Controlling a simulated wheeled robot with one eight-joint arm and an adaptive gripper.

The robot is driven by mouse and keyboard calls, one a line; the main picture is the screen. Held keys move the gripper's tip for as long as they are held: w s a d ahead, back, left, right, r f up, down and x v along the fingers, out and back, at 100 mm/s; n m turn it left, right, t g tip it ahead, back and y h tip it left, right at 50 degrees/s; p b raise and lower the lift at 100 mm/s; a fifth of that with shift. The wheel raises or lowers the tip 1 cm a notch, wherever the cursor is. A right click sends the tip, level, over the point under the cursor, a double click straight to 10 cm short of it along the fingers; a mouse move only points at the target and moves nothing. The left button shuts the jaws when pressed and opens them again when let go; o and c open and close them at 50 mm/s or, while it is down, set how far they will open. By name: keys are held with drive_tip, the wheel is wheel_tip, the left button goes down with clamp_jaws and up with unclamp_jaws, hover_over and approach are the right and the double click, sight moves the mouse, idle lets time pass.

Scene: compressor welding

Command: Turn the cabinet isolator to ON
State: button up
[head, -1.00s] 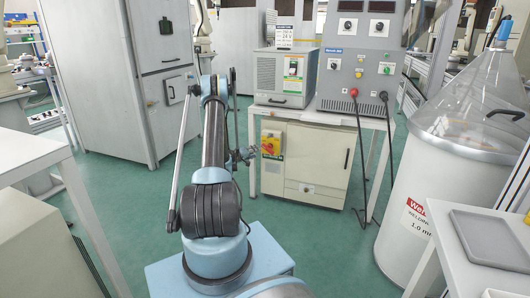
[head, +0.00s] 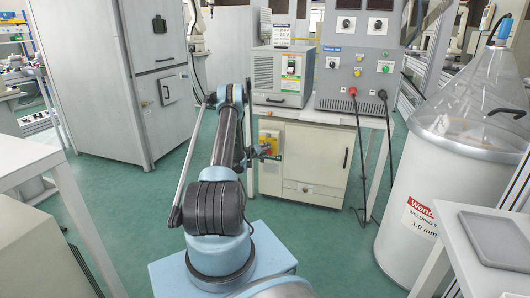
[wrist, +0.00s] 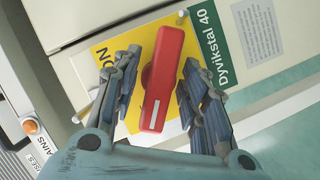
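The isolator is a red handle (wrist: 163,72) on a yellow plate (wrist: 204,62) on the cream cabinet front. Letters reading ON show at the plate's left in the wrist view. The handle is long and slightly tilted from upright in that view, with a white mark near its lower end. My gripper (wrist: 160,66) is open, with one finger on each side of the handle and visible gaps to it. In the head view the yellow plate (head: 269,138) is partly covered by my gripper (head: 262,150) in front of it.
A green Dyvikstal 40 label (wrist: 219,45) sits beside the plate. The cream cabinet (head: 315,160) stands under a white table carrying power units (head: 283,77). Black and red cables hang at its right. An orange lamp (wrist: 31,127) shows at the wrist view's left edge.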

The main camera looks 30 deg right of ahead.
drive_tip(key=shift+w+a, duration=0.1)
drive_tip(key=c, duration=0.8)
drive_tip(key=m+t+y, duration=0.1)
drive_tip(key=m+y, duration=0.1)
drive_tip(key=m, duration=0.2)
drive_tip(key=shift+r, duration=0.1)
drive_tip(key=m+t+y, duration=0.2)
drive_tip(key=m, duration=0.1)
drive_tip(key=shift+m, duration=0.3)
idle(0.4)
drive_tip(key=o, duration=0.8)
